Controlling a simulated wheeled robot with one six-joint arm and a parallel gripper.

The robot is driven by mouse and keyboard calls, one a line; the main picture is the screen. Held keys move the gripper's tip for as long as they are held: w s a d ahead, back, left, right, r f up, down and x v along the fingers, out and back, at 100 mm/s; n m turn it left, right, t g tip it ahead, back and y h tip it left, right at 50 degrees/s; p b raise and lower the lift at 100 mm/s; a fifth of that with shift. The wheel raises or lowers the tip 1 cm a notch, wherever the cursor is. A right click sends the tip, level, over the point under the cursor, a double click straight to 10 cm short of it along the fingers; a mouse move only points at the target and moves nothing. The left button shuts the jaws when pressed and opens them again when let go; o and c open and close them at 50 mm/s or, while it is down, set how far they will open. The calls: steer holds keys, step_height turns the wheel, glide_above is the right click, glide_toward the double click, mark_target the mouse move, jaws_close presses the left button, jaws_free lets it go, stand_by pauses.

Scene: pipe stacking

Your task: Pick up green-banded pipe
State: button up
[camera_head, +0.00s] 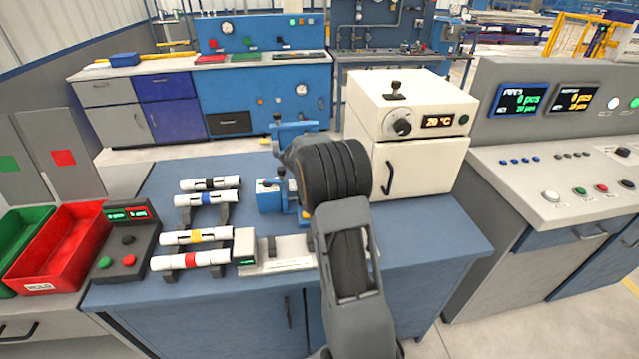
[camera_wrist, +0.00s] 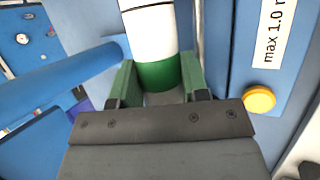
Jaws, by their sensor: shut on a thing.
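The green-banded pipe (camera_wrist: 152,38) is white with a wide green band. It shows in the wrist view, running up from between the jaws. My gripper (camera_wrist: 159,78) is shut on it at the green band, one green finger pad on each side. In the head view my arm hides the gripper and the pipe, in front of the blue fixture (camera_head: 270,198) on the blue table. Whether the pipe touches the fixture cannot be told.
A rack left of the fixture holds a black-banded pipe (camera_head: 210,184), a blue-banded pipe (camera_head: 207,198), a yellow-banded pipe (camera_head: 197,236) and a red-banded pipe (camera_head: 191,260). A white oven (camera_head: 425,165) stands right. Red (camera_head: 62,245) and green (camera_head: 22,245) bins stand left.

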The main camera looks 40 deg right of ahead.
steer(key=shift+c, duration=0.5)
steer(key=shift+r, duration=0.15)
steer(key=shift+r, duration=0.25)
steer(key=r, duration=0.3)
steer(key=shift+s+a+r, duration=0.1)
steer(key=shift+s, duration=0.15)
steer(key=s+a+r, duration=0.5)
steer(key=s+r, duration=0.4)
steer(key=s, duration=0.3)
steer(key=shift+a+b, duration=0.3)
steer(key=shift+a, duration=0.05)
steer(key=shift+s, duration=0.1)
